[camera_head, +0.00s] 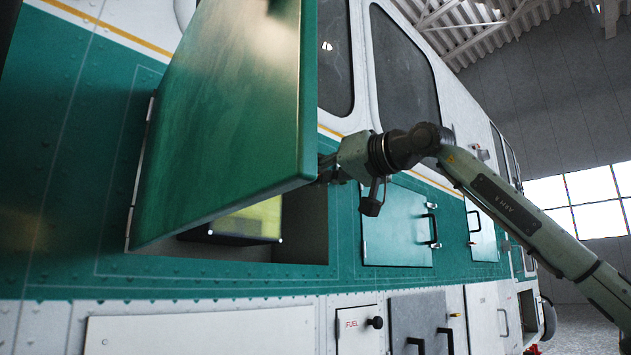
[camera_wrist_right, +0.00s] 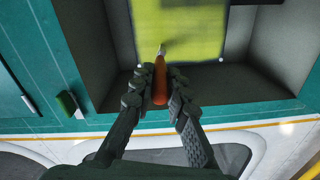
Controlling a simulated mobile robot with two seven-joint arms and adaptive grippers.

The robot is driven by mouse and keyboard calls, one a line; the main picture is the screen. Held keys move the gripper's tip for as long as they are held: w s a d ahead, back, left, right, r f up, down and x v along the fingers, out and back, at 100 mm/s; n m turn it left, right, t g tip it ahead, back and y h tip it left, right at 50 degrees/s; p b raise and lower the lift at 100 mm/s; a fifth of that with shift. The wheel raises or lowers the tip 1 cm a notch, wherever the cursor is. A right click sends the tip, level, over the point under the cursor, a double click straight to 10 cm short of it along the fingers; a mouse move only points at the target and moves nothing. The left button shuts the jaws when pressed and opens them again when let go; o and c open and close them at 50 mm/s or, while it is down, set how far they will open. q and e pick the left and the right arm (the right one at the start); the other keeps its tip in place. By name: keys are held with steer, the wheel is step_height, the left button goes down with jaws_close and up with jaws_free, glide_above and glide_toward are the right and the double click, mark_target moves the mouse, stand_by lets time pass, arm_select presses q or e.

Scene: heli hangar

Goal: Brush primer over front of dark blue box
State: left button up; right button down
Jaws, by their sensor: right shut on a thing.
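The box (camera_head: 245,238) stands inside an open bay in the helicopter's side, partly hidden by the open door. Its visible front is yellow-green, with a dark edge along the bottom. In the wrist view its yellow-green front (camera_wrist_right: 190,20) fills the top middle. My right gripper (camera_wrist_right: 161,84) is shut on the orange handle of a brush (camera_wrist_right: 160,88). The brush tip points at the front and overlaps it in the picture; I cannot tell whether it touches. In the head view my right gripper (camera_head: 326,170) is at the door's edge, its fingers partly hidden. My left gripper is not in view.
The open green door (camera_head: 230,110) stands out at the left of the bay, close to my right gripper. Grey bay walls (camera_wrist_right: 255,80) surround the box. Shut panels with black handles (camera_head: 398,228) lie to the right.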

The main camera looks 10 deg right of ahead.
steer(key=s+a+b, duration=0.1)
steer(key=s+a, duration=0.6)
steer(key=a, duration=0.2)
steer(key=shift+a+b, duration=0.3)
steer(key=shift+b, duration=0.1)
stand_by(0.7)
steer(key=b+v, duration=0.1)
steer(key=v, duration=0.5)
stand_by(0.4)
steer(key=shift+s+d+r, duration=0.1)
steer(key=b+v, duration=0.1)
steer(key=v, duration=0.1)
steer(key=shift+s+d, duration=0.2)
steer(key=shift+s, duration=0.1)
stand_by(0.8)
